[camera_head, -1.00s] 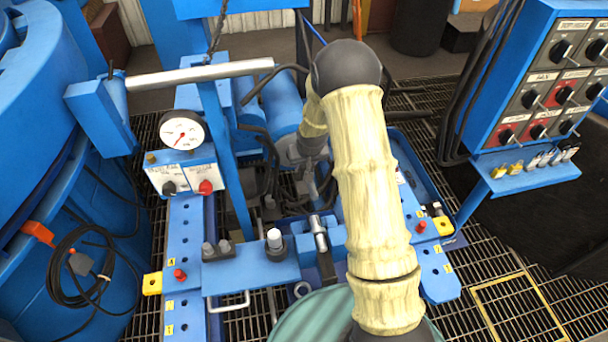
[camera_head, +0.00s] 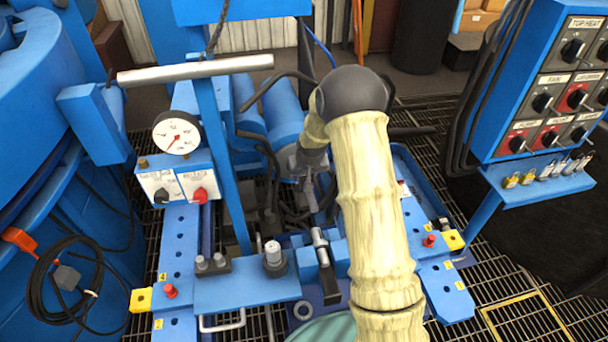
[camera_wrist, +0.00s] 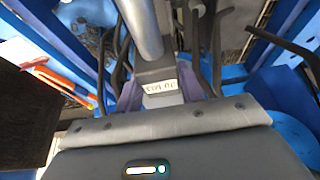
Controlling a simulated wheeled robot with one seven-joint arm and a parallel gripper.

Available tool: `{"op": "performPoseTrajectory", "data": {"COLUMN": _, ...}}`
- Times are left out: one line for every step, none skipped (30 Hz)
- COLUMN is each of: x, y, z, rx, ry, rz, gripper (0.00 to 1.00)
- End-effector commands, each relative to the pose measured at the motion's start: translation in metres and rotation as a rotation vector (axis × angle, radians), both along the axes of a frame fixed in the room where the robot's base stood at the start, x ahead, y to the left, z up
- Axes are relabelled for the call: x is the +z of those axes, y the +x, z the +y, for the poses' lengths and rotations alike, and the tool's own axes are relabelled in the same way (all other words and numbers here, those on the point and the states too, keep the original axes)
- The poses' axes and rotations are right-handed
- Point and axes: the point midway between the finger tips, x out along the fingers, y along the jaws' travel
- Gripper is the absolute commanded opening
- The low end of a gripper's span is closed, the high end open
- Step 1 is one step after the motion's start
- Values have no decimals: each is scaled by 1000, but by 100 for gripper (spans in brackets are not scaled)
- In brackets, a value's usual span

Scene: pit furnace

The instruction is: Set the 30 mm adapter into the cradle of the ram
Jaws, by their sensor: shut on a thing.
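My gripper (camera_head: 312,192) hangs over the middle of the blue rig, small and partly hidden behind my arm. In the wrist view my gripper (camera_wrist: 160,92) is shut on a grey block with a white, upside-down label (camera_wrist: 162,87), which looks like the 30 mm adapter. A smooth grey cylinder (camera_wrist: 142,28) shows beyond the block; I cannot tell whether it is joined to it. Blue ram-like cylinders (camera_head: 288,122) lie behind the gripper. I cannot make out the cradle, and whether the block touches anything is unclear.
A blue front shelf (camera_head: 240,292) carries short metal cylinders (camera_head: 273,252). A gauge (camera_head: 177,133) and a chrome bar (camera_head: 195,70) stand at left. A control panel (camera_head: 565,85) is at right. Cables and hoses (camera_wrist: 215,45) run close to the gripper.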

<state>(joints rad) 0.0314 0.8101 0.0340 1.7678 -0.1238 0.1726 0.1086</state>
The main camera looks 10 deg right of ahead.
Motion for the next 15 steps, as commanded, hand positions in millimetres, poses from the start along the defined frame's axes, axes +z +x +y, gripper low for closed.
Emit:
{"op": "performPoseTrajectory", "data": {"x": -1, "y": 1, "z": -1, "rx": -1, "ry": 0, "rz": -4, "gripper": 0}}
{"op": "performPoseTrajectory", "data": {"x": -2, "y": 1, "z": -1, "rx": -1, "ry": 0, "rz": -4, "gripper": 0}}
{"op": "performPoseTrajectory", "data": {"x": -4, "y": 1, "z": 0, "rx": 0, "ry": 0, "rz": -4, "gripper": 0}}
{"op": "performPoseTrajectory", "data": {"x": -5, "y": 1, "z": 0, "rx": 0, "ry": 0, "rz": -4, "gripper": 0}}
{"op": "performPoseTrajectory", "data": {"x": -7, "y": 1, "z": 0, "rx": 1, "ry": 0, "rz": -4, "gripper": 0}}
{"op": "performPoseTrajectory", "data": {"x": -9, "y": 1, "z": 1, "rx": 2, "ry": 0, "rz": -4, "gripper": 0}}
{"op": "performPoseTrajectory", "data": {"x": -10, "y": 1, "z": 2, "rx": 3, "ry": 0, "rz": -4, "gripper": 0}}
{"op": "performPoseTrajectory", "data": {"x": -12, "y": 1, "z": 2, "rx": 3, "ry": 0, "rz": -4, "gripper": 0}}
{"op": "performPoseTrajectory", "data": {"x": -14, "y": 1, "z": 3, "rx": 4, "ry": 0, "rz": -4, "gripper": 0}}
{"op": "performPoseTrajectory", "data": {"x": -15, "y": 1, "z": 3, "rx": 5, "ry": 0, "rz": -4, "gripper": 0}}
{"op": "performPoseTrajectory", "data": {"x": -17, "y": 1, "z": 4, "rx": 6, "ry": 0, "rz": -4, "gripper": 0}}
{"op": "performPoseTrajectory", "data": {"x": -19, "y": 1, "z": 4, "rx": 7, "ry": 0, "rz": -4, "gripper": 0}}
{"op": "performPoseTrajectory", "data": {"x": -20, "y": 1, "z": 4, "rx": 7, "ry": 0, "rz": -4, "gripper": 0}}
{"op": "performPoseTrajectory", "data": {"x": -22, "y": 1, "z": 4, "rx": 7, "ry": 0, "rz": -4, "gripper": 0}}
{"op": "performPoseTrajectory", "data": {"x": -24, "y": 1, "z": 4, "rx": 7, "ry": 0, "rz": -4, "gripper": 0}}
